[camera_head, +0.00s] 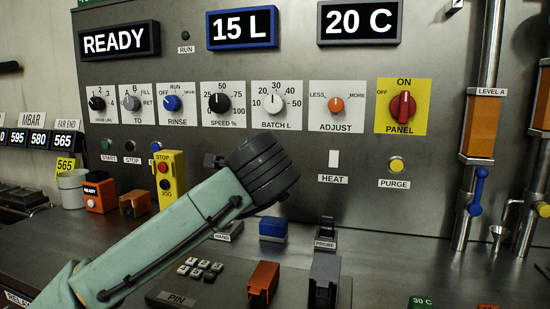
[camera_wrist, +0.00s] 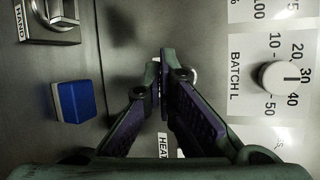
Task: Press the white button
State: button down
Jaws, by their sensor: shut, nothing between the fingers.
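In the wrist view, part of a white round thing (camera_wrist: 166,74), likely the white button, shows on the panel just behind my fingertips. The fingers hide most of it. My gripper (camera_wrist: 158,68) is shut and empty, its tips in front of that thing; I cannot tell whether they touch. In the head view, my arm's dark end covers this spot and the fingers are hidden. The HEAT label (camera_wrist: 162,146) also shows between my fingers in the wrist view.
The BATCH L knob (camera_head: 274,104) is above my gripper; it shows at right in the wrist view (camera_wrist: 280,78). A blue block (camera_head: 273,228) and the HAND fixture (camera_wrist: 50,18) lie below. A yellow JOG box (camera_head: 171,180) stands left; the PURGE button (camera_head: 396,165) is right.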

jog(key=w+d+p, duration=0.1)
jog(key=w+d, duration=0.1)
jog(key=w, duration=0.5)
jog(key=shift+p, duration=0.3)
jog(key=shift+w+d, duration=0.1)
jog(key=shift+d, duration=0.05)
dwell(1.0)
jog(key=shift+w+d, duration=0.1)
jog(key=shift+w, duration=0.2)
jog(key=shift+w+d+p, duration=0.15)
jog(key=shift+w+p, duration=0.3)
dwell(0.6)
jog(key=shift+s, duration=0.1)
jog(key=shift+s+a, duration=0.3)
jog(key=shift+s, duration=0.45)
jog(key=s, duration=0.1)
jog(key=s+a, duration=0.1)
jog(key=s, duration=0.1)
jog(key=s+b, duration=0.1)
jog(key=shift+s+a, duration=0.3)
jog(key=shift+s, duration=0.1)
